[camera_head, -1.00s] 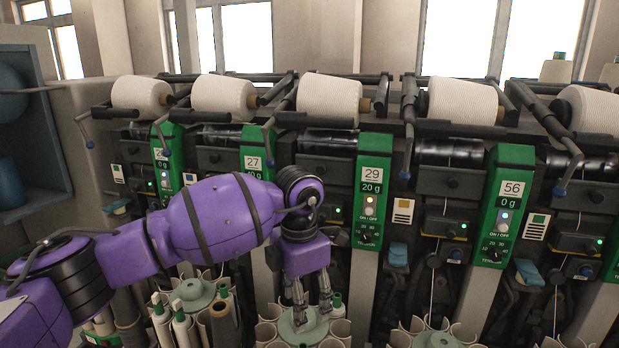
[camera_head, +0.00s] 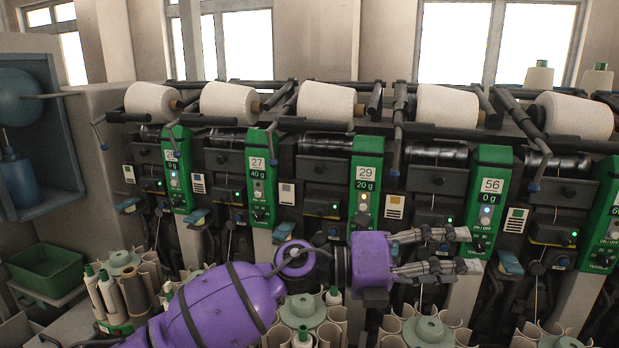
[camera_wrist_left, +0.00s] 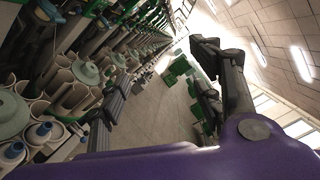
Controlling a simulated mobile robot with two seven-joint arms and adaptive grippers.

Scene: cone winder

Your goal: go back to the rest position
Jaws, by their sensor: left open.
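My left gripper (camera_head: 472,251) is purple with dark grey fingers. In the head view it points to the right, fingers spread apart with nothing between them, in front of the green panels numbered 29 (camera_head: 366,185) and 56 (camera_head: 487,200). It hangs above the round bobbin magazines at the bottom. In the left wrist view its fingers (camera_wrist_left: 160,75) also show apart and empty, with the aisle floor between them. My right gripper is in neither view.
White yarn cones (camera_head: 326,104) lie in a row along the winder's top. Below are bobbin magazines (camera_head: 428,331) with grey tubes. A green bin (camera_head: 46,270) stands at the left. The left wrist view shows a clear aisle floor (camera_wrist_left: 165,108) with green crates (camera_wrist_left: 177,70) further along.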

